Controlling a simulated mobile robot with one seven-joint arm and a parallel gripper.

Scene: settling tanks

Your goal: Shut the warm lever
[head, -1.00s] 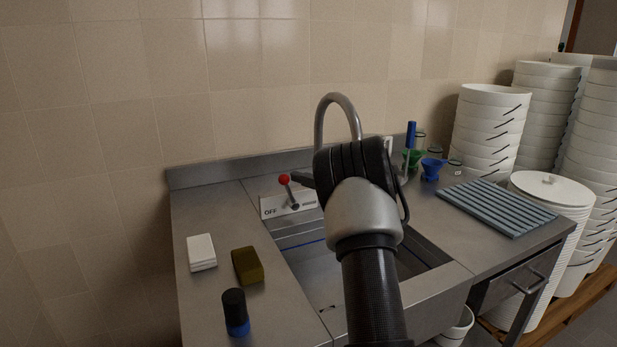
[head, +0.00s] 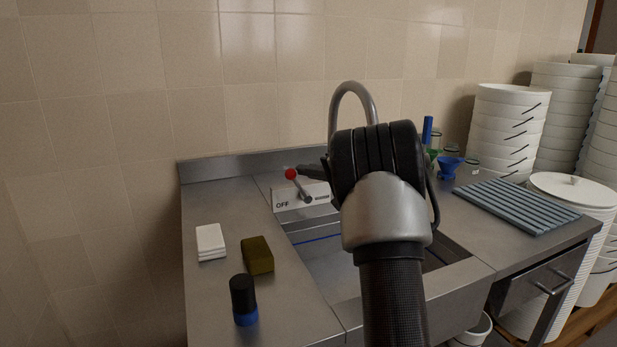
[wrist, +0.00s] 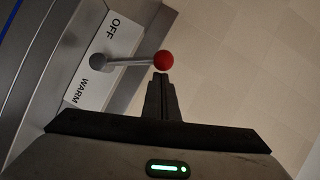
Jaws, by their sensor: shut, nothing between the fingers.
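The warm lever (head: 299,186) is a short grey rod with a red ball knob, set on a white plate (head: 288,198) behind the sink. It leans up and a little left, toward the plate's OFF end. In the wrist view the lever (wrist: 130,62) stands out from its pivot, between the OFF and WARM labels. My gripper (wrist: 160,80) is shut and empty, its fingertips right beside the red knob, seemingly touching it. In the head view the gripper tip (head: 306,172) shows just right of the knob; my arm hides the rest.
A curved tap (head: 353,88) rises behind my arm. A white block (head: 211,242), an olive sponge (head: 257,255) and a dark bottle (head: 243,300) stand on the left counter. A ribbed blue-grey mat (head: 515,205) and stacked white buckets (head: 508,125) are at right.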

